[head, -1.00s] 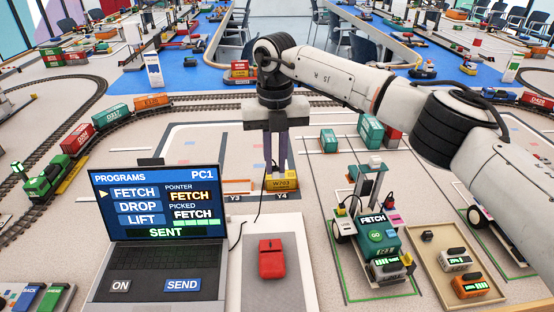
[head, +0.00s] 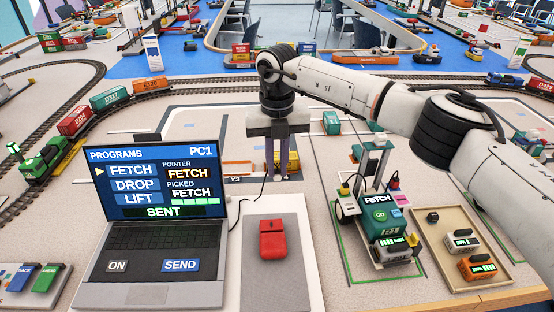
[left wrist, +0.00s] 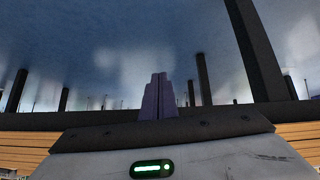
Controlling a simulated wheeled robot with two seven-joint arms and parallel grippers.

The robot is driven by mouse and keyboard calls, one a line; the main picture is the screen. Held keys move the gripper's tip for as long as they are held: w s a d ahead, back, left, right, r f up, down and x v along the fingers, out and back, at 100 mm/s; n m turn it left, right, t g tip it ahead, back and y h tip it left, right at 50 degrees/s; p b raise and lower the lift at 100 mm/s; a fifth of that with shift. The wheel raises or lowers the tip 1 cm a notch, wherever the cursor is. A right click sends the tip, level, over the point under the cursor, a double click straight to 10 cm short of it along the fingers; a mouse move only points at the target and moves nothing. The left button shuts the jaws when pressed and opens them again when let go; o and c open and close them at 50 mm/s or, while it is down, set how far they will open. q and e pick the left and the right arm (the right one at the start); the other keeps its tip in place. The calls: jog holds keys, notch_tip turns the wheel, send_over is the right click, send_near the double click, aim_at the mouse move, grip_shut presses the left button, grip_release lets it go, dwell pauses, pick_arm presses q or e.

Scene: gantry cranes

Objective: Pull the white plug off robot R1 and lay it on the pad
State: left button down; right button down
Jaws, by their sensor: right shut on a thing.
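My right gripper (head: 283,174) points down over the floor left of the teal gantry robot (head: 378,222), marked FETCH, and is apart from it. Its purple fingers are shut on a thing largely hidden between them. A black cable (head: 239,203) runs from beside the laptop up to these fingers, so I take this thing for the white plug. No R1 label is readable. The grey pad (head: 272,290) lies right of the laptop, with a red object on it. My left gripper (left wrist: 158,97) shows only in the left wrist view, its purple fingers together and nothing visible in them.
The open laptop (head: 155,225) stands at front left, its screen reading SENT. The red object (head: 272,240) takes up part of the pad; the pad's front is bare. A tan tray (head: 440,262) with small devices lies right of the gantry robot. Rail track and wagons run behind.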

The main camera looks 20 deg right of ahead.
aim_at(277, 180)
jog(key=shift+f+b, duration=0.65)
jog(key=shift+f, duration=0.9)
jog(key=shift+f+b, duration=0.7)
jog(key=shift+f, duration=0.65)
jog(key=shift+f+b, duration=0.4)
jog(key=shift+f, duration=0.4)
pick_arm(q)
jog(key=shift+w+d+f, duration=0.2)
jog(key=shift+d+f, duration=0.1)
jog(key=shift+f, duration=0.15)
jog(key=shift+w+d+f, duration=0.15)
jog(key=shift+d+f, duration=0.1)
jog(key=shift+f, duration=0.2)
jog(key=shift+f, duration=0.1)
jog(key=shift+f+b, duration=0.3)
pick_arm(e)
jog(key=shift+f, duration=0.6)
jog(key=c, duration=1.7)
grip_release()
jog(key=shift+o, duration=0.2)
pick_arm(q)
jog(key=shift+s, duration=0.1)
